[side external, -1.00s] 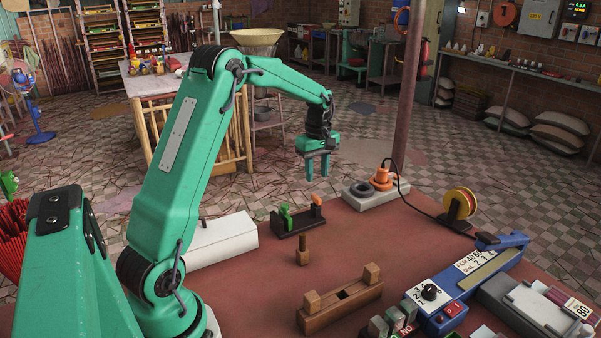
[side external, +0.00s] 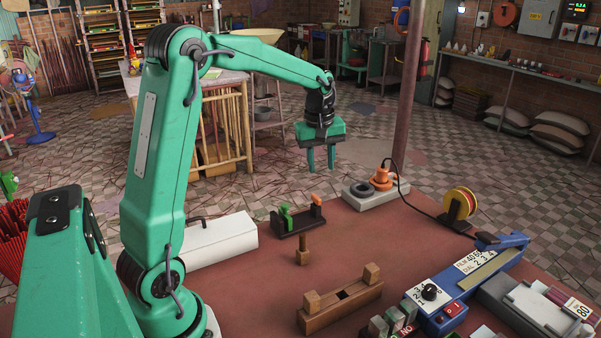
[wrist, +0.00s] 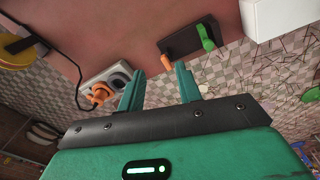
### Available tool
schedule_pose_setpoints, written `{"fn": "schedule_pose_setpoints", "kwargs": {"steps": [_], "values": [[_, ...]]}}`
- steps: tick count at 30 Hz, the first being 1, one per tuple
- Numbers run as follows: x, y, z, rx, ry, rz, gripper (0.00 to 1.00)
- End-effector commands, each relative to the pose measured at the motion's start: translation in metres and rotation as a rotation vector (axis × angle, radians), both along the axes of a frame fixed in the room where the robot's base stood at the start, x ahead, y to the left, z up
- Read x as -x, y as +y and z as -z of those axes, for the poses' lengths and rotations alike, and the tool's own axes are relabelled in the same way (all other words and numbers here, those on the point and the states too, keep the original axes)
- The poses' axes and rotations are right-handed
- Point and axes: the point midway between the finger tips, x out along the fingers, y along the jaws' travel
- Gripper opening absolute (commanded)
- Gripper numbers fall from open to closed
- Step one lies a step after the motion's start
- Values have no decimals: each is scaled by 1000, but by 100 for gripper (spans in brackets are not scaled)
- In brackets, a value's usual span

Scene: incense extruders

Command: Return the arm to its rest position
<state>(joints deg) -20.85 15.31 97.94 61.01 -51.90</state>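My gripper (side external: 321,158) hangs pointing down in the air beyond the far edge of the red-brown table (side external: 400,235). Its two green fingers are apart with nothing between them. In the wrist view my gripper (wrist: 159,87) also shows open and empty, with checkered floor and the table edge behind the fingers. My arm is raised and bent at the elbow, reaching outward over the table.
Below the gripper are a dark stand with green and orange parts (side external: 296,222) and a grey block with an orange device (side external: 381,180). A wooden peg (side external: 303,250), wooden holder (side external: 340,305), white box (side external: 220,240), yellow spool (side external: 459,203) and blue machine (side external: 470,280) stand on the table.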

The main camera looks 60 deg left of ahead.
Motion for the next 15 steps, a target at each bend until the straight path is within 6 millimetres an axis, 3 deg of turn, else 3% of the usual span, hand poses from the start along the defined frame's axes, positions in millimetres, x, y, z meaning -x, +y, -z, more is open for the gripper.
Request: {"fn": "schedule_pose_setpoints", "kwargs": {"steps": [6, 15], "values": [[28, -38, -30, -39, -56, 202, 35], [72, -82, -55, -100, -127, 475, 35]]}}
